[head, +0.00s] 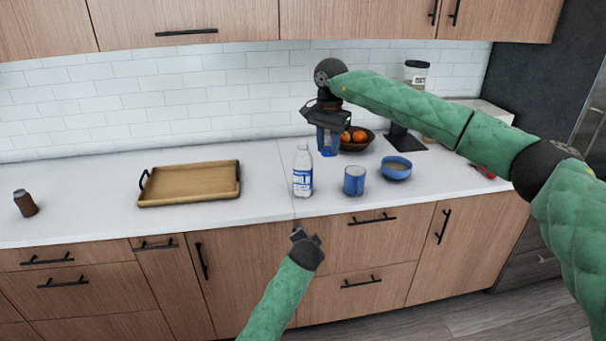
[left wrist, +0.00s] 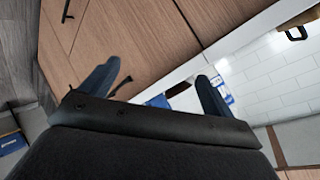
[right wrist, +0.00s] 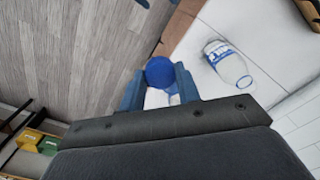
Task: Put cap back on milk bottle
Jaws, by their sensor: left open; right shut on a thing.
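The milk bottle (head: 302,172), white with a blue label, stands upright on the counter near its front edge. Its neck shows no cap. It also shows in the right wrist view (right wrist: 227,63), right of the fingers. My right gripper (head: 327,148) is shut on the blue cap (right wrist: 160,72), a round disc between its fingertips, held above the counter, right of and behind the bottle. In the head view the fingers hide most of the cap. My left gripper (head: 306,235) is open and empty, in front of the counter edge, below the bottle. Its spread fingers show in the left wrist view (left wrist: 158,78).
A wooden tray (head: 190,200) and a brown jar (head: 25,204) are left. The counter between tray and bottle is clear.

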